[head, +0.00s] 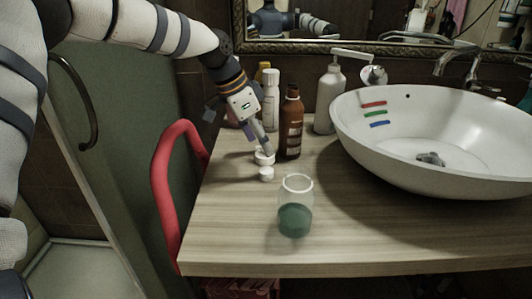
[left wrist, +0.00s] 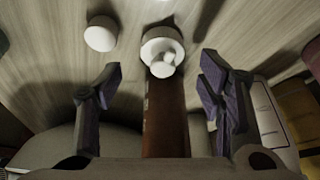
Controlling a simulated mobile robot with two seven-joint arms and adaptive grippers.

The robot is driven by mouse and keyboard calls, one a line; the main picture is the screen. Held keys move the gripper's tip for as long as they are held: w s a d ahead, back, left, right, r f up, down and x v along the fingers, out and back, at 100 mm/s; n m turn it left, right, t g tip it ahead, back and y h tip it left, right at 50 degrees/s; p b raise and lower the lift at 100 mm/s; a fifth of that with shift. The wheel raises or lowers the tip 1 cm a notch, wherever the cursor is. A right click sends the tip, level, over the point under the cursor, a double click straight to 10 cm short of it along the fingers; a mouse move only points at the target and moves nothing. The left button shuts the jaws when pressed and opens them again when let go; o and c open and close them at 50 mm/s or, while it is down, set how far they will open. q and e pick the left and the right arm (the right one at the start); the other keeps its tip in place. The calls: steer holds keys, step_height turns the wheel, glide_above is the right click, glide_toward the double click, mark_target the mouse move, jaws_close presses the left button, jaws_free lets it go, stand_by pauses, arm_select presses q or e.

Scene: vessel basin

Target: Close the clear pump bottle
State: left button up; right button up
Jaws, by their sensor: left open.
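A clear bottle (head: 296,207) with green liquid stands upright near the counter's front edge in the head view, its wide top uncovered. A white pump top (head: 264,157) sits on the counter behind it; it also shows in the left wrist view (left wrist: 162,52). A small round white cap (head: 266,174) lies just in front of the pump top and shows at upper left in the left wrist view (left wrist: 101,33). My left gripper (head: 264,146) is open, just above the pump top. In the left wrist view its spread fingers (left wrist: 160,78) frame the area below the pump top.
A brown bottle (head: 291,122) stands close to the right of my left gripper. The white basin (head: 400,165) fills the right. A red curved rail (head: 162,185) is at left. The front counter is mostly clear.

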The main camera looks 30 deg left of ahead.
arm_select(q)
steer(key=x, duration=0.3)
steer(key=shift+w+f, duration=0.2)
steer(key=shift+f, duration=0.05)
steer(key=shift+r, duration=0.1)
arm_select(e)
steer(key=shift+s+f, duration=0.35)
arm_select(q)
steer(key=shift+c, duration=0.2)
steer(key=c, duration=0.7)
steer(key=shift+r, duration=0.15)
